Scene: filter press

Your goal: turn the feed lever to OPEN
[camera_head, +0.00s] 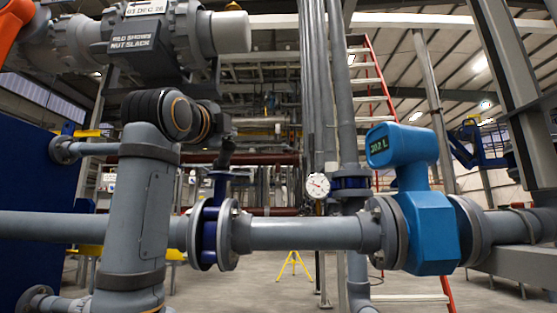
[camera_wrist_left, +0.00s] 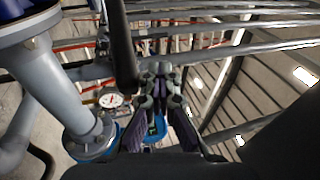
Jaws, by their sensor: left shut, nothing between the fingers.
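The feed line's blue valve (camera_head: 209,222) sits between two grey flanges, left of centre in the head view. A dark bar (camera_wrist_left: 121,48), which looks like the feed lever, comes down from the top of the left wrist view, just left of my fingers. My left gripper (camera_wrist_left: 160,80) is shut and empty beside this bar; I cannot tell whether they touch. In the head view my left gripper (camera_head: 226,150) is small and dark above the valve, partly hidden by my arm. Any OPEN marking is not readable. My right gripper is not in view.
A blue flow meter (camera_head: 430,220) stands on the same grey pipe (camera_head: 305,233) to the right. A round white gauge (camera_head: 318,186) is behind the pipe. A red-railed ladder (camera_head: 372,85) and vertical pipes stand further back. Some floor is clear below the pipe.

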